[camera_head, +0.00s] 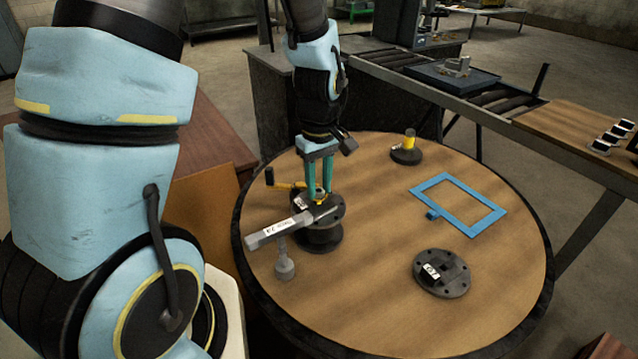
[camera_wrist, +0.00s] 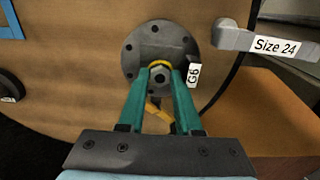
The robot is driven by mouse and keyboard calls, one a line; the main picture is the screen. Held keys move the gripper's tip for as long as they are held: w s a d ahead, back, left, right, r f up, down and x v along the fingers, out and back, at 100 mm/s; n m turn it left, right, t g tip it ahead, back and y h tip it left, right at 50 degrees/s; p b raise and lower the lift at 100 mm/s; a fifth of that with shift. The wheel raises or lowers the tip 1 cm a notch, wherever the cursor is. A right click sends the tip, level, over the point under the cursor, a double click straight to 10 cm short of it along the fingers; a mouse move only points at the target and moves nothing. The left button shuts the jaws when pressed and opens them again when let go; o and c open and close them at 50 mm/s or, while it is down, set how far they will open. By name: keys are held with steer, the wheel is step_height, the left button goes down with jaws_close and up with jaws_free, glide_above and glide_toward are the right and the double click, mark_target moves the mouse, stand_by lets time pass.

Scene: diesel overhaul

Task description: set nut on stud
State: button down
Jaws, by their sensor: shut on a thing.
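My gripper (camera_head: 319,193) points down at a dark round flange (camera_head: 330,212) on the round table. Its two green fingers are closed around a small grey nut (camera_wrist: 159,75), with a yellow ring (camera_wrist: 160,64) showing beside it. In the wrist view the nut is over the middle of the flange (camera_wrist: 140,50), which has bolt holes around it and a tag reading G6. The stud is not clearly visible; the fingers and nut cover that spot. I cannot tell whether the nut is seated or threaded.
A grey wrench (camera_head: 275,231) labelled Size 24 lies close to the flange, above a small grey stand (camera_head: 284,265). A second flange (camera_head: 441,273), a blue frame (camera_head: 481,223) and a yellow-topped black base (camera_head: 407,154) stand on the table (camera_head: 370,300). The front middle is clear.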

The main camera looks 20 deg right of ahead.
steer(key=shift+f+b, duration=0.3)
steer(key=shift+f, duration=0.3)
stand_by(0.6)
stand_by(0.4)
steer(key=c, duration=0.5)
jaws_free()
steer(key=shift+r, duration=0.1)
step_height(320, 180, up, 11)
steer(key=shift+f+b, duration=0.15)
steer(key=shift+b, duration=0.4)
